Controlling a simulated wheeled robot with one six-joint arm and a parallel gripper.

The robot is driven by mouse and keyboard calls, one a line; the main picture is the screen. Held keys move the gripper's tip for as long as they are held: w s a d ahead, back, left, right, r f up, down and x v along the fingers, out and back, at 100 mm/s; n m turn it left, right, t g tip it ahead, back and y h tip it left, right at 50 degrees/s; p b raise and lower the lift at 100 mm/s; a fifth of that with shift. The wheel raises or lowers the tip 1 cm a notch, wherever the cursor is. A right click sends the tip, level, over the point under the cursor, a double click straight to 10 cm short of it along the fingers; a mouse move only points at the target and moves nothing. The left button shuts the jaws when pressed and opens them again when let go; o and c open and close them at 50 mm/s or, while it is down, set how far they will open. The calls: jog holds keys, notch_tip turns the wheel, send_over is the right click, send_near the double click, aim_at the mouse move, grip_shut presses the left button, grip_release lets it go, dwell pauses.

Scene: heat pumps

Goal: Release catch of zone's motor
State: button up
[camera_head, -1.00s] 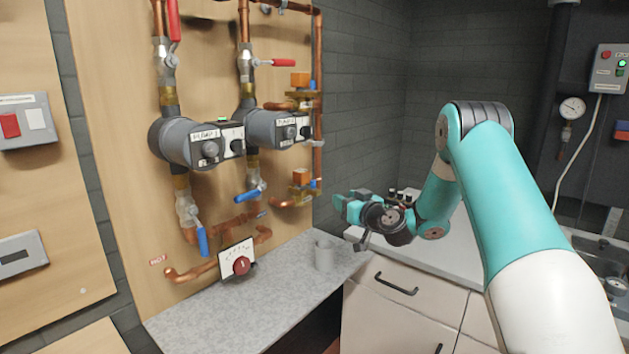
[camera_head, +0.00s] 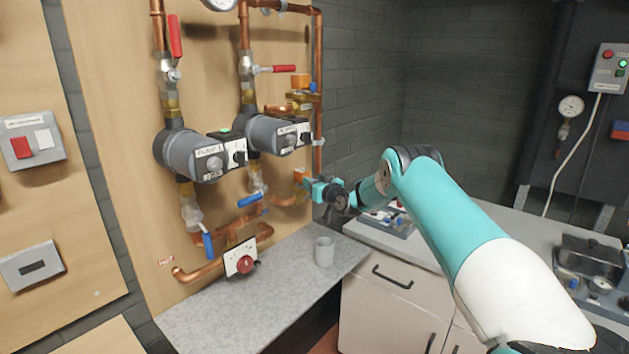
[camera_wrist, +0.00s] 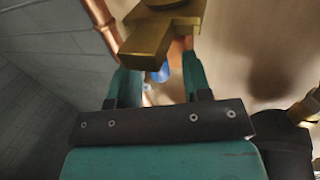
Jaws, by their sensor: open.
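Two orange motor boxes sit on brass zone valves by the right copper pipe: an upper one (camera_head: 300,81) and a lower one (camera_head: 299,174). A small blue part (camera_head: 313,87) shows beside the upper box. My gripper (camera_head: 312,190) is at the lower valve, just right of and below its orange box, and covers part of it. In the wrist view my open gripper (camera_wrist: 158,74) has a finger on either side of a brass body (camera_wrist: 165,32). A blurred blue part (camera_wrist: 161,72) shows between the fingers. I cannot tell whether the fingers touch anything.
Two grey pumps (camera_head: 190,154) are on the wooden board left of my gripper. A copper pipe (camera_wrist: 102,22) runs close by on the left in the wrist view. A grey mug (camera_head: 324,252) stands on the counter (camera_head: 270,290) below. A drawer cabinet (camera_head: 390,280) is at right.

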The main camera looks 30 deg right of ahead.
jog(key=shift+w, duration=0.1)
grip_shut()
jog(key=shift+f+b, duration=0.2)
jog(key=shift+b, duration=0.2)
jog(key=shift+s+d+b, duration=0.15)
jog(key=shift+s+b, duration=0.4)
jog(key=shift+b, duration=0.35)
jog(key=shift+s+d, duration=0.1)
jog(key=shift+d, duration=0.05)
jog(key=shift+c, duration=1.9)
grip_release()
jog(key=o, duration=0.4)
jog(key=shift+s+r, duration=0.15)
